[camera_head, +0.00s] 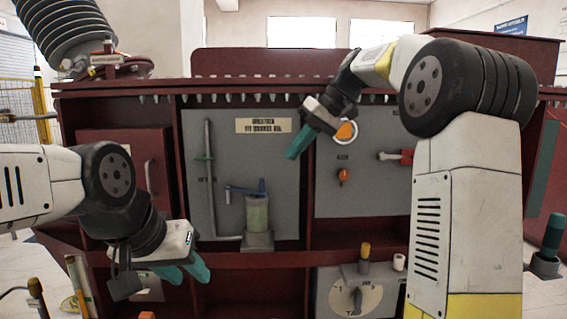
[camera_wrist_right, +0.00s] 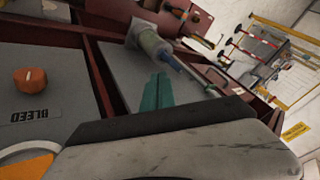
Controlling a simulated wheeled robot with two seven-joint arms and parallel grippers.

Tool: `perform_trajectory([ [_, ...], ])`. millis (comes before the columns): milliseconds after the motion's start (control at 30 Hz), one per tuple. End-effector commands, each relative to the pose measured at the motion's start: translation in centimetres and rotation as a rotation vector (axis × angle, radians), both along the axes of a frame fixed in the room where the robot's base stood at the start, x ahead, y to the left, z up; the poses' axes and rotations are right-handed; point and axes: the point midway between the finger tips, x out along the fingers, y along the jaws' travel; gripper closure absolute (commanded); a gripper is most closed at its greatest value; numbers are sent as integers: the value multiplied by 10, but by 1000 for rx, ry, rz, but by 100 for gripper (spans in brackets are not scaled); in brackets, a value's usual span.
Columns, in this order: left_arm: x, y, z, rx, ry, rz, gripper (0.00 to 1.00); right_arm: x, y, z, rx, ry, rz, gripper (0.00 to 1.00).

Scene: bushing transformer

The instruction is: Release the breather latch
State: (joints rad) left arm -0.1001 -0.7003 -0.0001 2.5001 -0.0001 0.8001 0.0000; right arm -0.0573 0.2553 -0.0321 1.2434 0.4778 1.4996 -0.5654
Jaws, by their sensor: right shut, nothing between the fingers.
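The breather (camera_head: 257,214) is a pale greenish cylinder on a grey base, on the left grey panel. A blue lever (camera_head: 246,189) lies across its top, probably the latch. The cylinder also shows in the right wrist view (camera_wrist_right: 151,42), beyond the fingers. My right gripper (camera_head: 300,143) has teal fingers, shut and empty, up and right of the breather and apart from it. The same fingers show in the right wrist view (camera_wrist_right: 157,92). My left gripper (camera_head: 184,272) is low on the left, its teal fingers apart with nothing visible between them.
An orange knob (camera_head: 343,175) sits on the right panel; a BLEED label (camera_wrist_right: 36,115) shows beside it in the wrist view. A red-handled valve (camera_head: 405,157) is further right. A dial (camera_head: 355,296) sits below. A dark red ledge (camera_head: 285,259) runs beneath the breather.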

Motion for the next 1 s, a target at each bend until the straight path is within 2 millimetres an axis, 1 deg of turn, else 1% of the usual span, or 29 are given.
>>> perform_trajectory([
  [300,0,0,0,0,0,0,64,5,35,-46,0,4,3,100],
  [500,0,0,0,0,0,0,64,9,49,-65,0,2,1,100],
  [667,0,0,0,0,0,0,64,10,52,-71,-1,1,0,100],
  [1000,0,0,0,0,0,0,64,10,53,-71,-1,0,-1,100],
])
